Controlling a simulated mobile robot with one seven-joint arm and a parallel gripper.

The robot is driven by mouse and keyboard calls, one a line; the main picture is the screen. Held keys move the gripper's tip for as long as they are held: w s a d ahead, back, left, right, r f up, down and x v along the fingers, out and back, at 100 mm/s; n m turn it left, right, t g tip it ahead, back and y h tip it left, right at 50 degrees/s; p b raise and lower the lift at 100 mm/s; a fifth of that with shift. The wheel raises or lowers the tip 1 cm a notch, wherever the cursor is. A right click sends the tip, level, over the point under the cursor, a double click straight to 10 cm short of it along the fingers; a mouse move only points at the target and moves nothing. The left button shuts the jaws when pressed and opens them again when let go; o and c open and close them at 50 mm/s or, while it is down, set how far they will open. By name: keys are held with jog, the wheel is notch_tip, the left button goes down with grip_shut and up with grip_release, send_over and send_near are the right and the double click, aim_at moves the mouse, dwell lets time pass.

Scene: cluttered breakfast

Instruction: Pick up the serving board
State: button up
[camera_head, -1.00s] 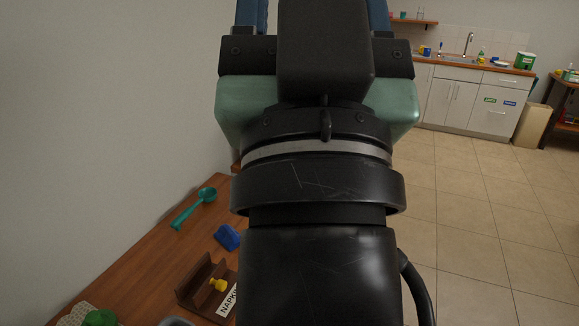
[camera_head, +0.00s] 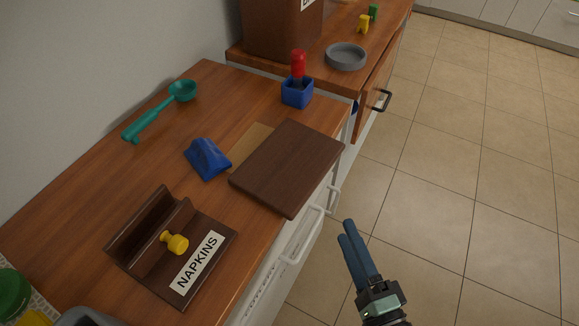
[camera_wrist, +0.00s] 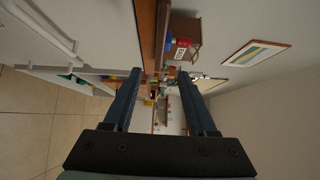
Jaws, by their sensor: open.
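The serving board (camera_head: 289,166) is a dark brown flat rectangle on the wooden counter in the head view. It lies near the counter's front edge and partly covers a lighter tan flat piece (camera_head: 250,146). My gripper (camera_head: 347,229) is in front of the counter, over the floor, to the lower right of the board and apart from it. It also shows in the wrist view (camera_wrist: 161,73), where its two blue fingers are spread with nothing between them. I cannot make out the board in the wrist view.
A blue wedge-shaped thing (camera_head: 207,158) lies left of the board. A blue holder (camera_head: 297,93) with a red-topped item stands behind it. A napkin holder (camera_head: 172,245) with a yellow knob is at front left, and a teal scoop (camera_head: 159,110) lies at the back. White drawer handles (camera_head: 302,238) stick out below.

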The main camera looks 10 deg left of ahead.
aim_at(318, 184)
jog(key=shift+s+a+x, duration=0.1)
jog(key=shift+a+x, duration=0.1)
jog(key=shift+x, duration=1.8)
jog(key=shift+s+a+x, duration=0.1)
jog(key=shift+a+x, duration=0.1)
jog(key=shift+x, duration=1.8)
jog(key=shift+s+a+x, duration=0.1)
jog(key=shift+a+x, duration=0.1)
jog(key=shift+x, duration=1.8)
grip_shut()
jog(key=shift+r, duration=0.1)
